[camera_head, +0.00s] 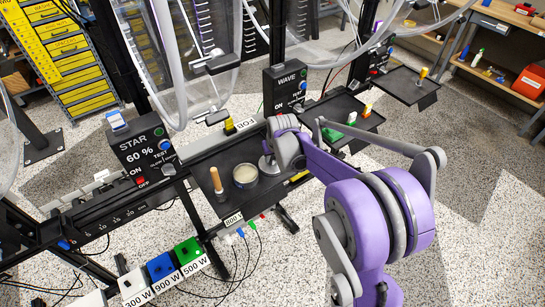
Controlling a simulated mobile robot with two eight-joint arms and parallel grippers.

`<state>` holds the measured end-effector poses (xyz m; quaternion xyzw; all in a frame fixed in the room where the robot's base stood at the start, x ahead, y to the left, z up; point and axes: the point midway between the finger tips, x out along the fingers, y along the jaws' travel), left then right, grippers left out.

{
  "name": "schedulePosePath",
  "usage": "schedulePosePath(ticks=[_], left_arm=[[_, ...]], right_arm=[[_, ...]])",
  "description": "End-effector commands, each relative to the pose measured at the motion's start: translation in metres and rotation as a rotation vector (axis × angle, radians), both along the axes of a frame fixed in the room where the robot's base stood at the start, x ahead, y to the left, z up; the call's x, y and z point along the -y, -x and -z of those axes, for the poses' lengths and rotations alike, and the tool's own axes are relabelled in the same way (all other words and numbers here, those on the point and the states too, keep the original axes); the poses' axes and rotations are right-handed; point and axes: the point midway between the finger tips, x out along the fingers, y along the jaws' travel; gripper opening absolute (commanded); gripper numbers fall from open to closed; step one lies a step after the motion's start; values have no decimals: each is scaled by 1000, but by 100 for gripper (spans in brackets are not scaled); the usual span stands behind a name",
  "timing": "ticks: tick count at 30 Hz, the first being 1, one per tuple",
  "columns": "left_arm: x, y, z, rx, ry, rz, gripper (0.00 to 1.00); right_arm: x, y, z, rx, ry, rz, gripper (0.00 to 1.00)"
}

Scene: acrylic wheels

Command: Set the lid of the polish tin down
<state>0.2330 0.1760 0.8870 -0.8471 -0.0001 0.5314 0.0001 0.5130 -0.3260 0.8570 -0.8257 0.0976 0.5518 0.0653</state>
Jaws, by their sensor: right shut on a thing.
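The open polish tin (245,177), a round grey tin with pale cream content, stands on the dark tray (222,207). My right arm reaches in from the lower right, and my right gripper (271,159) is at the tray's right side, just right of the tin. It is shut on the lid (267,167), a grey disc that shows partly beside the tin. The gripper and arm hide much of the lid, and I cannot tell whether it touches the tray. My left gripper is not in view.
A wooden-handled tool (215,180) stands left of the tin. The STAR control box (145,152) and WAVE box (286,88) stand near the tray. Another tray (340,104) with small coloured items lies to the right. The tray's front part is bare.

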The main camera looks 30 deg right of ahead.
Motion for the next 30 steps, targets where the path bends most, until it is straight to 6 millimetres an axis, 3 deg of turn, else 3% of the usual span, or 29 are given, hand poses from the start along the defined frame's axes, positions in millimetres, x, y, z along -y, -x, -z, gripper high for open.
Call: schedulePosePath(ticks=[6,7,12,23,30], left_arm=[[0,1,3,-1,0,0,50],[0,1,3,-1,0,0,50],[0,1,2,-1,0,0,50],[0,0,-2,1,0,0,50],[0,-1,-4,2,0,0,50]], right_arm=[[0,0,4,0,0,0,0],[0,0,4,0,0,0,31],[0,0,3,0,0,0,59],[0,0,-3,0,0,0,59],[-4,16,-42,0,0,1,59]])
